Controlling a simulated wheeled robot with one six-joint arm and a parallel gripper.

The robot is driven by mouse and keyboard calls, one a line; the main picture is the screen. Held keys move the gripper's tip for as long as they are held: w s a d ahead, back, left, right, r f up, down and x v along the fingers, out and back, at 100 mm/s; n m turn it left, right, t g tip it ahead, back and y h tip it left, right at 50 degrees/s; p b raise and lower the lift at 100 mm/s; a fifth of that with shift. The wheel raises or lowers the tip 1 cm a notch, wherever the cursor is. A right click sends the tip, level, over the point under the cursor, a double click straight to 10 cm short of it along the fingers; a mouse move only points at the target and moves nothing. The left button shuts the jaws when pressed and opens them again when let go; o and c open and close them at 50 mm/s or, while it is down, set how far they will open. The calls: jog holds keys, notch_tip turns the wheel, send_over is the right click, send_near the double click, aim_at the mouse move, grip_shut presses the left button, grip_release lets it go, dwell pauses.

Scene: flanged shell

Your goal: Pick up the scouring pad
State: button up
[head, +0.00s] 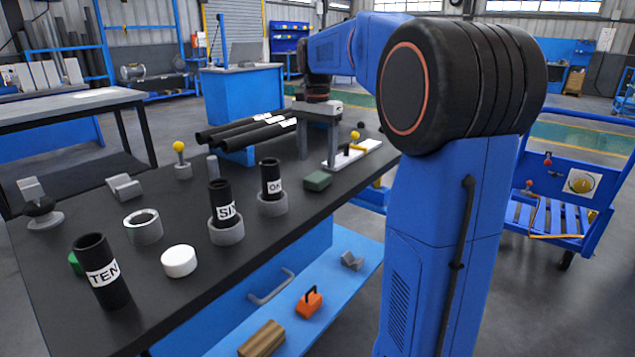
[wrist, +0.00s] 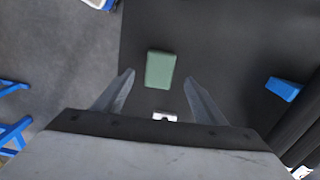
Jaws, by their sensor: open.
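The scouring pad is a small dark green block (head: 318,181) lying flat on the black tabletop near its front edge. In the wrist view the pad (wrist: 160,68) shows between and just beyond the fingertips. My gripper (head: 326,160) points down above the table, beyond the pad in the head view. Its two fingers are spread wide with nothing between them; in the wrist view the gripper (wrist: 160,78) is also open. The pad looks apart from both fingers, and its height below them is hard to judge.
A black cup (head: 271,178) in a grey ring stands left of the pad. Black tubes (head: 247,133) lie on a blue rest behind. The table's front edge (head: 300,222) is close to the pad.

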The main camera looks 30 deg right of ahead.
aim_at(318, 176)
jog(key=shift+d+f, duration=0.15)
jog(key=shift+f, duration=2.95)
jog(key=shift+c, duration=0.6)
jog(key=c, duration=1)
